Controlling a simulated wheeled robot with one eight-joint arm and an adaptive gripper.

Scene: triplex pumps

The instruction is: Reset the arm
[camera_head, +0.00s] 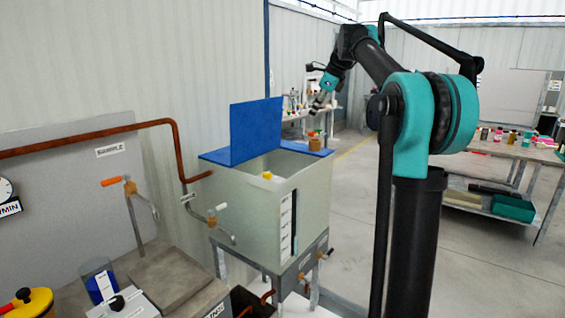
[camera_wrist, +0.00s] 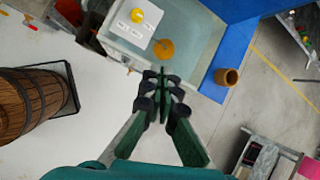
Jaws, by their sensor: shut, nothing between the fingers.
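My gripper (camera_wrist: 162,75) shows in the wrist view with its dark fingers together and nothing between them. In the head view, my gripper (camera_head: 318,104) hangs at the end of my raised arm, above the right side of the open tank. My arm bends over at the top, and its teal joints stand in the right half of the head view. The tank (camera_head: 240,205) is pale grey-green with a raised blue lid (camera_head: 256,130). In the wrist view, the tank's blue edge (camera_wrist: 222,62) lies beyond and right of the fingers.
A brown cup (camera_head: 315,144) stands on the tank's blue top. A wooden barrel (camera_wrist: 35,100) is left in the wrist view. A workbench (camera_head: 510,150) stands at the right. Open floor (camera_head: 345,235) lies right of the tank.

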